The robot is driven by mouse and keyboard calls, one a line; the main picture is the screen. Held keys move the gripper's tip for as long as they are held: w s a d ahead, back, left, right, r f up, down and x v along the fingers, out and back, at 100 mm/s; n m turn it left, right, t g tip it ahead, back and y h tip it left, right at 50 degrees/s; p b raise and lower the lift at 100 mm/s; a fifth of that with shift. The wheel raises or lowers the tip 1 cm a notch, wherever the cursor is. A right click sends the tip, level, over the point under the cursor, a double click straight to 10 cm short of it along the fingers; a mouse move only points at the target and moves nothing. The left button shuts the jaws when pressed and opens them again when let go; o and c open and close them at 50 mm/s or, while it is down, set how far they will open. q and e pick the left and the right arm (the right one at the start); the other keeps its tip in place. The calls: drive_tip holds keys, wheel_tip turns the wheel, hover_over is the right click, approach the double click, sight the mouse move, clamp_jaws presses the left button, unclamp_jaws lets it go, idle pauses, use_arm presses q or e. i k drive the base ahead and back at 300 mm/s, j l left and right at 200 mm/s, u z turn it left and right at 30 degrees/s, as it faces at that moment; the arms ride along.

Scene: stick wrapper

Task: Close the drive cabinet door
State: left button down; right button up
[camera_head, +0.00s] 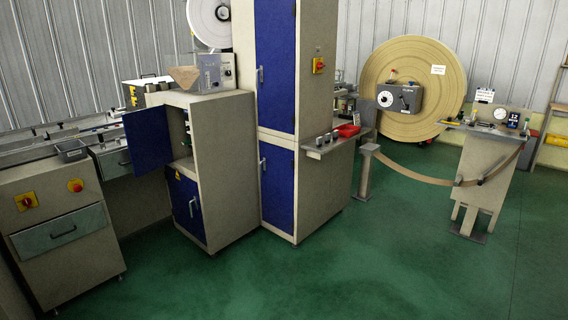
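The drive cabinet (222,150) is a beige box left of the tall cabinet. Its upper blue door (148,138) stands open, swung out to the left, and shows a dark compartment with small parts inside. The lower blue door (185,207) of the same cabinet is shut and has a yellow warning label and a handle. Neither of my grippers shows in the head view.
A tall cabinet with blue doors (276,190) stands right of it, shut. A control box with a drawer (62,235) stands at the left front. A small shelf with a red tray (348,130) juts out at the right. Green floor (330,270) in front is clear.

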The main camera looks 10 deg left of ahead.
sight(147, 133)
drive_tip(key=i+j+u, duration=0.2)
drive_tip(key=u, duration=0.2)
drive_tip(key=i+u, duration=0.75)
drive_tip(key=i+l+u, duration=0.1)
drive_tip(key=i+u, duration=0.3)
drive_tip(key=i+j+z, duration=0.45)
drive_tip(key=i, duration=0.2)
drive_tip(key=i+j+z, duration=0.5)
drive_tip(key=i+j, duration=0.1)
drive_tip(key=j, duration=0.05)
